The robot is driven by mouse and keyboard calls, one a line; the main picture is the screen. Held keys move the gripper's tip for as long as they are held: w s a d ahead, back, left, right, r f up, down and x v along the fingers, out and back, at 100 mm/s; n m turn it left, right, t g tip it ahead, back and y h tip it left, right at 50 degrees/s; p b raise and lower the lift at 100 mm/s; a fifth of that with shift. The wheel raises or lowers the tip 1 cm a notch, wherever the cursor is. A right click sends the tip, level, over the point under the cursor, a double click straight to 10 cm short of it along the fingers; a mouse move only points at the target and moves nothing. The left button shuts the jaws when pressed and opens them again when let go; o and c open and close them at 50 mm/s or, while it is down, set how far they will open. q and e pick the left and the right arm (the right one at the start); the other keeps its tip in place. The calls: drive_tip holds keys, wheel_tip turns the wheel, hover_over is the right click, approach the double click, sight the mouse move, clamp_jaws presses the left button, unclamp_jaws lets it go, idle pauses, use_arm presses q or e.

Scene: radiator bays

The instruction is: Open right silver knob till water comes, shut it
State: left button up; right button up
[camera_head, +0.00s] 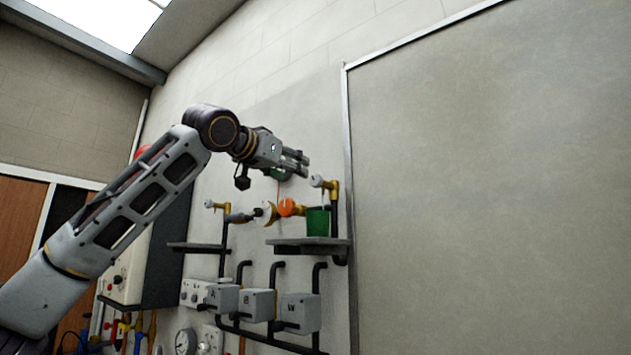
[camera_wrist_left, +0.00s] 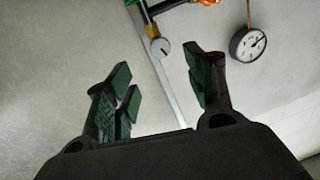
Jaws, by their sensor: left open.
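The right silver knob (camera_head: 317,181) is a small round silver cap on a brass valve at the right end of the wall pipework. A green cup (camera_head: 318,222) stands below it on a dark shelf. A faint pale streak shows between valve and cup; I cannot tell if it is water. My left gripper (camera_head: 300,163) is open and empty, above and left of the knob. In the left wrist view, the silver knob (camera_wrist_left: 161,47) shows beyond the gap between my open fingers (camera_wrist_left: 164,78), apart from them. My right gripper is in neither view.
Another silver knob (camera_head: 209,204) sits on the left brass valve. An orange round fitting (camera_head: 287,207) is left of the cup. A dial gauge (camera_wrist_left: 248,44) is right of my fingers in the wrist view. Grey boxes (camera_head: 299,312) hang below the shelf (camera_head: 300,243). A blank panel (camera_head: 490,190) fills the right.

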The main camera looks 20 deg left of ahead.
sight(315, 180)
use_arm(q)
drive_tip(key=p+x, duration=0.2)
drive_tip(key=x, duration=0.4)
drive_tip(key=shift+w+d, duration=0.1)
drive_tip(key=shift+w, duration=0.05)
drive_tip(key=p+x, duration=0.1)
drive_tip(key=x, duration=0.4)
drive_tip(key=shift+r+p, duration=0.1)
drive_tip(key=shift+p, duration=0.2)
drive_tip(key=shift+w+d, duration=0.15)
drive_tip(key=shift+w, duration=0.5)
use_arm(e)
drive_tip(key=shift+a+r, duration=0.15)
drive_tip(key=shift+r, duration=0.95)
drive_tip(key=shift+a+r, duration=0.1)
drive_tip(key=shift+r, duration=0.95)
use_arm(q)
drive_tip(key=c, duration=1)
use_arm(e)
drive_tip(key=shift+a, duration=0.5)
